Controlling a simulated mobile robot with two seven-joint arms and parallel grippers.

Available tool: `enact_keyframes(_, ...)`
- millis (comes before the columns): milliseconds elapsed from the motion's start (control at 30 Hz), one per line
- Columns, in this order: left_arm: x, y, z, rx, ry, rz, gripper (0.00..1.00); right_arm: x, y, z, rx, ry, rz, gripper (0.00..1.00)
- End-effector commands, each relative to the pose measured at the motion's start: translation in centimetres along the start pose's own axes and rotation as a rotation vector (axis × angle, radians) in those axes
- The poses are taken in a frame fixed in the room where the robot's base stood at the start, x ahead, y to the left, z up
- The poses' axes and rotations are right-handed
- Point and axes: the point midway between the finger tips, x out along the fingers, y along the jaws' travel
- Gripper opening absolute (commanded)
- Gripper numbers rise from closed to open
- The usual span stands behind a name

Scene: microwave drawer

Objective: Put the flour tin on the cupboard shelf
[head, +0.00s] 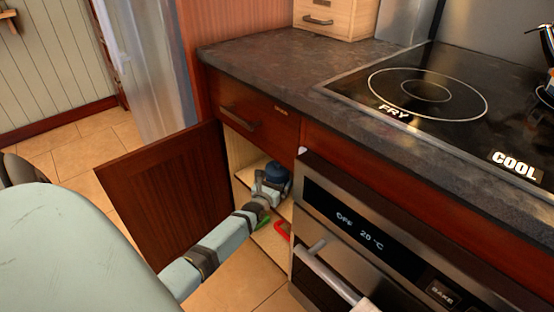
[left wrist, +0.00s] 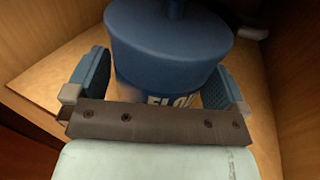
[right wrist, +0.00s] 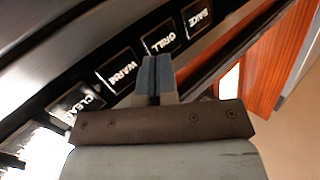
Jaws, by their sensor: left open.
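The flour tin (head: 277,172) has a blue lid and stands inside the open cupboard, on the shelf (head: 244,176). In the left wrist view the tin (left wrist: 170,40) fills the middle, with part of its lettering showing below the lid. My left gripper (left wrist: 155,82) is open, with one blue finger on each side of the tin; a gap shows beside the fingers. In the head view my left gripper (head: 271,186) reaches into the cupboard at the tin. My right gripper (right wrist: 155,78) is shut and empty in front of the oven's button panel.
The cupboard door (head: 165,185) stands open to the left. The oven (head: 370,240) is just right of the cupboard. A drawer (head: 255,108) and the dark counter (head: 285,65) are above. A red item (head: 283,231) lies low in the cupboard opening.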

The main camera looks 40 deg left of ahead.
Motion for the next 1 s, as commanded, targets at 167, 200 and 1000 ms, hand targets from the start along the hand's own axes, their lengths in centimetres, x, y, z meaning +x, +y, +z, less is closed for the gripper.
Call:
enact_keyframes(167,-4.2,0.0,0.4,0.001,0.004,-0.001,1.0,-0.6,-0.6,-2.0,0.027,0.054,0.009,0.0)
enact_keyframes(200,-5.1,0.0,0.4,-0.001,0.004,-0.001,1.0,-0.6,-0.7,-2.5,0.027,0.071,0.011,0.0)
enact_keyframes(1000,-12.7,0.0,0.1,-0.001,0.0,0.0,1.0,-1.0,-0.9,-5.3,0.017,0.18,0.024,0.0)
